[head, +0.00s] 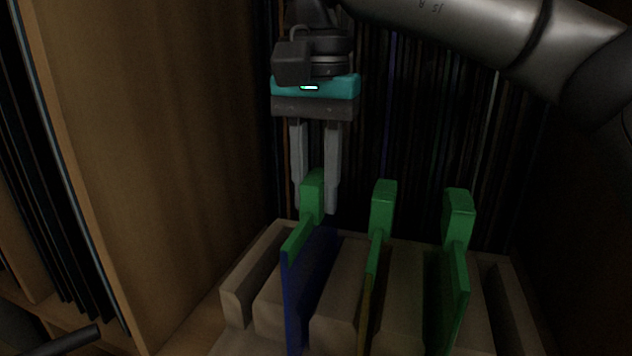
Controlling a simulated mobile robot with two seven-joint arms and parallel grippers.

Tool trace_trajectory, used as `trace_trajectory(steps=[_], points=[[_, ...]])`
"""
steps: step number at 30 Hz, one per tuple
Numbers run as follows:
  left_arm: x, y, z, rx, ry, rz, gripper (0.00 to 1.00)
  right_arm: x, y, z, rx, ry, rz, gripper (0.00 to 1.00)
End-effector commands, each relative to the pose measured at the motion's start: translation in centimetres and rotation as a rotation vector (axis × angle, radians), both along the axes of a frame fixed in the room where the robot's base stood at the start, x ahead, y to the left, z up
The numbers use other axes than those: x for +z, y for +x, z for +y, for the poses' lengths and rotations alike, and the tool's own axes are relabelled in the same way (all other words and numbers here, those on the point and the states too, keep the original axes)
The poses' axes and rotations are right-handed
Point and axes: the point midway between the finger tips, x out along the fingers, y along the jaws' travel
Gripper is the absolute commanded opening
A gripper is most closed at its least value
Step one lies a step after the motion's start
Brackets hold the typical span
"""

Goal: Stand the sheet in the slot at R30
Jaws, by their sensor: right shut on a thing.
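My right gripper (315,205) points down and is shut on the green grip tab (313,185) of a blue sheet (308,290). The blue sheet stands upright, edge-on to me, among the blocks of a wooden slotted rack (236,306). I cannot see its lower edge or whether it rests on the slot floor. An amber sheet (366,310) and a green sheet (457,295), each with a green tab, stand to its right. No R30 label is readable. A dark bar (72,340) at the lower left may be part of my left gripper; its jaws are unclear.
Slots at the rack's far left and far right look empty. A wooden panel (150,150) rises close on the left. Many thin dark upright sheets (430,130) fill the shelf behind. My right arm crosses the upper right.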

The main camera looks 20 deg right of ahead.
Motion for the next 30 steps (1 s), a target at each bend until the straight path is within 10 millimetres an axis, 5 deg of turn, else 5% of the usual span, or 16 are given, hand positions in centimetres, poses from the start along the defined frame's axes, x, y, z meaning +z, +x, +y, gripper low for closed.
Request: trace_trajectory(steps=[26,27,30], points=[[-0.16,-0.11,0.01,0.000,0.000,0.002,0.69,-0.54,0.01,-0.01,0.000,0.001,-0.001,0.00],[-0.16,-0.11,0.01,0.000,0.000,0.002,0.69,-0.56,0.01,-0.01,0.000,0.001,-0.001,0.28],[-0.17,-0.11,0.01,0.000,0.000,0.002,0.69,-0.58,0.01,-0.01,0.000,0.000,0.000,0.40]])
